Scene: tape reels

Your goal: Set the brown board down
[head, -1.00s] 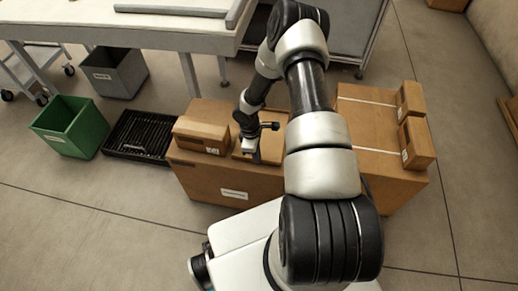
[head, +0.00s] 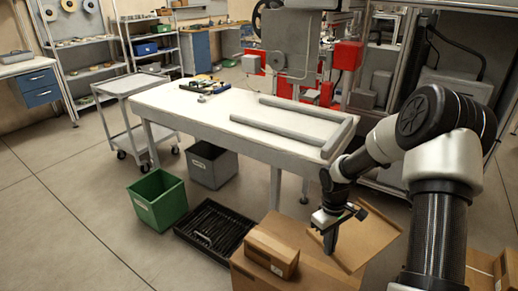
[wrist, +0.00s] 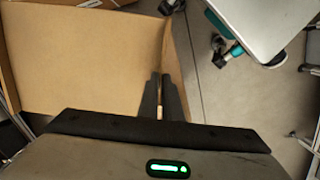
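The brown board (head: 370,243) is a flat tan panel at the lower right in the head view, over the large cardboard box. My gripper (head: 329,238) points down at its left part, with the fingers closed together. In the wrist view the board (wrist: 80,60) fills the upper left as a wide plain face. My gripper's fingers (wrist: 160,100) stand close together at its right edge, with a thin tan sliver between them. I cannot tell whether the board's underside touches anything.
The large cardboard box (head: 292,284) carries a smaller carton (head: 271,251) at its left. A black crate (head: 214,228), a green bin (head: 157,198) and a grey bin (head: 212,164) stand left on the floor. A white table (head: 240,110) with grey rails (head: 290,122) stands behind.

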